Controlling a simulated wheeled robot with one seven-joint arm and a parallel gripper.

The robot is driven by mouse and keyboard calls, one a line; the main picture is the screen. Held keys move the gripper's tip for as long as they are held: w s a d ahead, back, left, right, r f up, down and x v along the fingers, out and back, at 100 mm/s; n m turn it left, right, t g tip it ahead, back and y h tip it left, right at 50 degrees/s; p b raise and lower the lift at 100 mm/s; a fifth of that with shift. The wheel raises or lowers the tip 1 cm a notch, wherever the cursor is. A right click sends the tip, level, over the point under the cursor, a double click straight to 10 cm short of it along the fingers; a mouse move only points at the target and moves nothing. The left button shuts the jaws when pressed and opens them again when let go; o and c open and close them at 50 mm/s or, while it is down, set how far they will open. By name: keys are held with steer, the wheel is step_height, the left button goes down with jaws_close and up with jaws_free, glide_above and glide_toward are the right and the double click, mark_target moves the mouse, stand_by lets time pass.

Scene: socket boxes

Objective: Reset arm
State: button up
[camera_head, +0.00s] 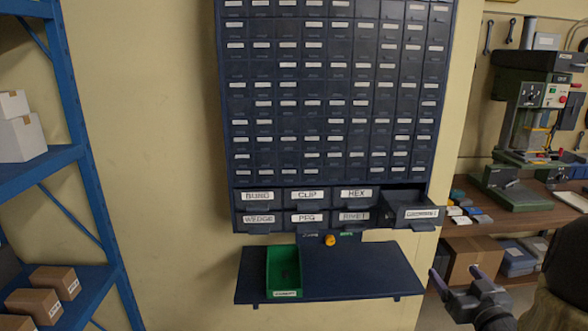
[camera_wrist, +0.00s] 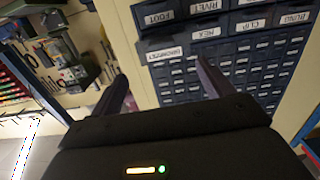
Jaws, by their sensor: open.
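My gripper (camera_head: 456,274) is at the lower right in the head view, its two fingers spread and nothing between them. It is to the right of the shelf and below the open drawer, apart from both. In the wrist view its fingers (camera_wrist: 162,74) point up toward the cabinet. The dark blue drawer cabinet (camera_head: 228,130) hangs on the wall. One bottom-right drawer (camera_head: 415,212) is pulled out, its label apparently GROMMET; its inside is mostly hidden. A green box (camera_head: 270,273) stands on the blue shelf (camera_head: 360,275); small dark shapes inside are unclear.
A small orange object (camera_head: 330,240) is at the shelf's back edge. A blue rack (camera_head: 85,160) with cartons stands at the left. A workbench (camera_head: 490,222) with a green drill press (camera_head: 530,110) is at the right. Wall below the cabinet's left is clear.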

steer(key=s+a+f+g, duration=0.1)
steer(key=a+f+g, duration=0.4)
steer(key=a, duration=0.3)
steer(key=s+a+f+g, duration=0.1)
steer(key=a+f+g, duration=0.45)
steer(key=a, duration=0.35)
steer(key=s+a+f+g+y, duration=0.1)
steer(key=s+a+g, duration=0.3)
steer(key=s+a, duration=0.4)
steer(key=shift+s+f+n, duration=0.15)
steer(key=shift+f+n, duration=0.05)
steer(key=shift+n, duration=0.1)
